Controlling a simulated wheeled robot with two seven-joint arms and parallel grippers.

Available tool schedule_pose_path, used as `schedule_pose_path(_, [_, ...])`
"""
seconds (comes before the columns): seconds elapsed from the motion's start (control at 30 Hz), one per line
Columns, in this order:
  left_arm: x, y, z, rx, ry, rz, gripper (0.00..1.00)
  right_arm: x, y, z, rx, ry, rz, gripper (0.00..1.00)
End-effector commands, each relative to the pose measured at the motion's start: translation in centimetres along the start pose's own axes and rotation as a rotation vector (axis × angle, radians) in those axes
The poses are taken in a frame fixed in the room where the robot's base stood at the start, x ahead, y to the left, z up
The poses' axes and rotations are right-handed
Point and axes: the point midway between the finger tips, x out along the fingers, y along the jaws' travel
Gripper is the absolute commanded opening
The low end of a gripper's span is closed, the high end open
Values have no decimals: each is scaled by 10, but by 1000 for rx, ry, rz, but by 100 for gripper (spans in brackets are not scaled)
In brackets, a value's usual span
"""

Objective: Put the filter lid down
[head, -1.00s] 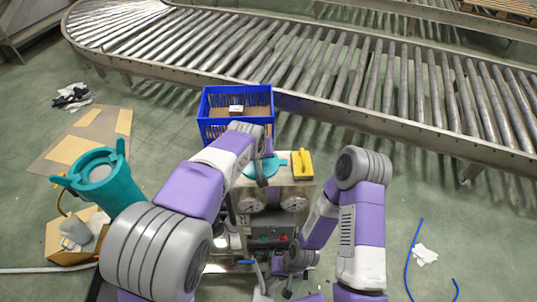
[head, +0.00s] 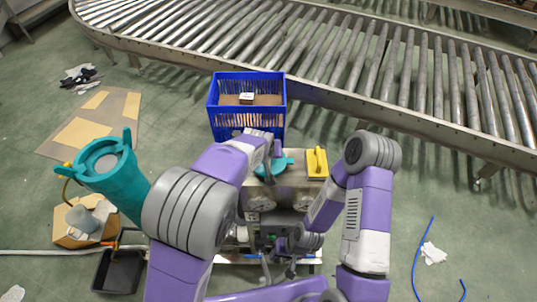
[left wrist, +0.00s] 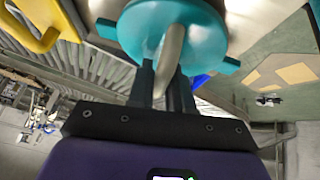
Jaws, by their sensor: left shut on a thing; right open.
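The filter lid (head: 268,172) is a teal disc with side lugs, at the top of the steel cart (head: 295,190) in the head view. In the left wrist view the lid (left wrist: 200,30) shows a pale bar handle across its middle. My left gripper (left wrist: 165,85) is shut on that handle; in the head view my arm mostly hides it. I cannot tell whether the lid touches the cart top. The open teal filter housing (head: 118,185) stands tilted at the left. My right gripper (head: 287,262) is open and low in front of the cart, apart from the lid.
A yellow handled block (head: 317,163) sits on the cart top just right of the lid. A blue crate (head: 246,112) with a small box stands behind. A roller conveyor (head: 330,70) crosses the back. A black tray (head: 118,270) lies at lower left. Floor at right is mostly clear.

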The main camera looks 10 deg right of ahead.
Motion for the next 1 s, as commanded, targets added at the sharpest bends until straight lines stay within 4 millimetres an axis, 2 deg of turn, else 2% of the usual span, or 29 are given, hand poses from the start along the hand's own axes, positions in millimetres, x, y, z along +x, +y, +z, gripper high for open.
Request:
schedule_pose_path(0.1, [8,-1,4,-1,2,1,0,1,0,0,0,0,0,40])
schedule_pose_path(0.47, [11,-2,6,-1,3,2,0,3,1,0,0,0,0,40])
schedule_pose_path(0.5, [11,-2,7,0,0,0,23,3,1,0,0,0,0,40])
schedule_pose_path(0.63, [10,-2,6,-1,0,0,43,3,1,0,0,0,0,40])
schedule_pose_path(0.67, [10,-2,6,-1,0,0,45,3,1,0,0,0,0,40])
schedule_pose_path(1.0, [7,-1,4,-1,1,1,45,0,0,0,0,0,0,40])
